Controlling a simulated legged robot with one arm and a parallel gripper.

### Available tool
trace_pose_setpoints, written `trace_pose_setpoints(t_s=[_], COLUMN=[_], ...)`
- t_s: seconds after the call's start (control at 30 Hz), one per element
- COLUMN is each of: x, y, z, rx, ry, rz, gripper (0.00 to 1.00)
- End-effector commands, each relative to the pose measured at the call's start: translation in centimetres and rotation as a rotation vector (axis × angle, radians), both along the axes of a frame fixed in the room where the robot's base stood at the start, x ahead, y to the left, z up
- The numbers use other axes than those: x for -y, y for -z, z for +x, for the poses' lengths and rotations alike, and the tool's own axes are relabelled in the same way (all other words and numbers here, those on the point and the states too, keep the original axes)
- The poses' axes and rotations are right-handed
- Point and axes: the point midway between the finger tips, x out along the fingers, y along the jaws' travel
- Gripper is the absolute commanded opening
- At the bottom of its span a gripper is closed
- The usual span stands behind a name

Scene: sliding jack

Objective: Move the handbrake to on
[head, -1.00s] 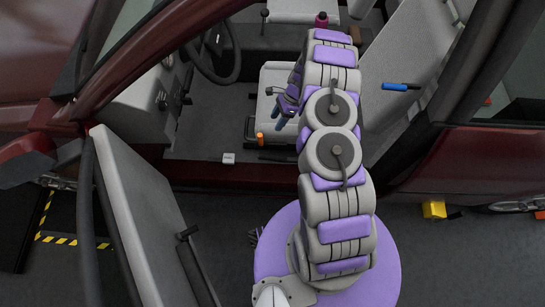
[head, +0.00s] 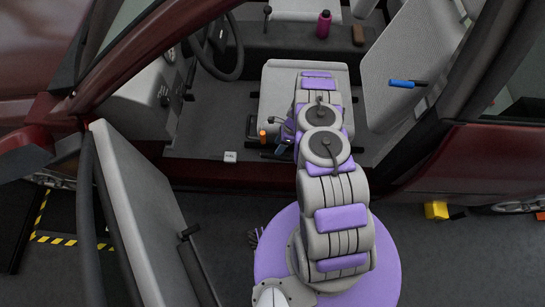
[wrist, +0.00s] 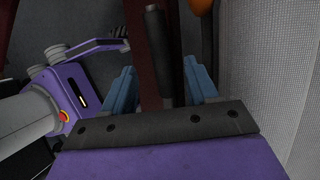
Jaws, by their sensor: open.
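The handbrake seems to be the dark lever (head: 274,156) lying low beside the seat at the door sill. In the wrist view, a dark, rod-like handle (wrist: 157,52) stands between my two blue fingers and looks like this same lever. My gripper (wrist: 161,85) is open, with one finger on each side of the handle and visible gaps between. In the head view, my gripper (head: 284,143) is low beside the seat, right by the lever and partly hidden by my arm. The lever's base is hidden behind the gripper body in the wrist view.
An orange-topped lever (head: 263,135) stands just left of the gripper; its orange top also shows in the wrist view (wrist: 203,6). The grey seat (head: 275,85) is behind. The open door (head: 145,210) is at left. A white tag (head: 230,157) lies on the sill.

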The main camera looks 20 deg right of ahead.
Motion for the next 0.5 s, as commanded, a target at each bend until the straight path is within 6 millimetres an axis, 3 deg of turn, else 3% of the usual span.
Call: trace_pose_setpoints(t_s=[0.2,0.5], x=[-1.5,-3.2], y=[4.2,7.4], z=[-0.6,-1.1], rx=[-0.001,-0.001], ry=[0.000,0.002], rz=[0.006,0.005], gripper=[0.58,0.58])
